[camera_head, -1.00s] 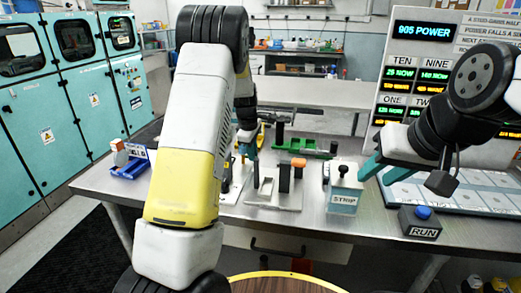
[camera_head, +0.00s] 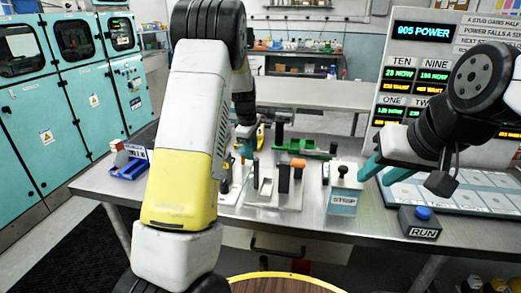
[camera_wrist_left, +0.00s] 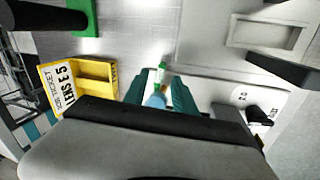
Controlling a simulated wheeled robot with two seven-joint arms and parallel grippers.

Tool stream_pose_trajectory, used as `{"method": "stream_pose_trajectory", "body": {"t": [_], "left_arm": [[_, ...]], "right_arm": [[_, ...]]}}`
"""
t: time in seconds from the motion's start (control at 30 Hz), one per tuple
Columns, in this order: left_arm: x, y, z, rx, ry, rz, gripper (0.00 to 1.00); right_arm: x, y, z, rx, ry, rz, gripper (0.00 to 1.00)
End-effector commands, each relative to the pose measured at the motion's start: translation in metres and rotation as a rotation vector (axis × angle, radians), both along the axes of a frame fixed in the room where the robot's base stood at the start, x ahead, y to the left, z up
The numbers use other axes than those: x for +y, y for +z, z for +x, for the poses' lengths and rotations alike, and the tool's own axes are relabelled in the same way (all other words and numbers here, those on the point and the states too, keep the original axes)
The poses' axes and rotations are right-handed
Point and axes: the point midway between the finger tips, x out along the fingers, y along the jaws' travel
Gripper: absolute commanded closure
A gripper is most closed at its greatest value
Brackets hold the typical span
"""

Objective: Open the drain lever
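Fixtures with black upright levers (camera_head: 284,177) stand on a pale plate on the bench. One has an orange top (camera_head: 298,163). I read no drain label, so I cannot tell which is the drain lever. My left gripper (camera_head: 246,140) is behind my left forearm, left of these levers. In the left wrist view its teal fingers (camera_wrist_left: 160,95) are apart. A small green-and-blue thing (camera_wrist_left: 158,88) shows between them, and contact is not clear.
The STRIP box (camera_head: 343,199) and RUN button (camera_head: 423,215) are at the right. A green fixture (camera_head: 305,148) stands behind the levers. A blue tray (camera_head: 128,168) is at the left. In the wrist view, a yellow tray (camera_wrist_left: 95,70) lies left of the fingers and a black lever (camera_wrist_left: 262,115) right.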

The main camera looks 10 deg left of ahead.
Motion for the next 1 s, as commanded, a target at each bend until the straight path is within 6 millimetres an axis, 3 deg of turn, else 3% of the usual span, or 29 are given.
{"method": "stream_pose_trajectory", "body": {"t": [0.1,0.3,0.77,0.87,1.0], "left_arm": [[0.0,0.023,-0.004,-0.005,-0.001,-0.002,0.68],[0.002,0.049,-0.011,-0.002,0.0,0.0,0.68],[0.002,0.058,-0.015,-0.003,-0.007,-0.002,0.68],[0.002,0.071,-0.026,-0.016,-0.049,-0.011,0.68],[0.0,0.11,-0.065,-0.068,-0.205,-0.025,0.68]], "right_arm": [[0.0,0.0,0.0,0.0,0.0,0.0,0.64],[0.0,0.0,0.0,0.0,0.0,0.0,0.64],[0.0,0.0,0.0,0.0,0.0,0.0,0.64],[0.0,0.0,0.0,0.0,0.0,0.0,0.64],[0.0,0.0,0.0,0.0,0.0,0.0,0.64]]}}
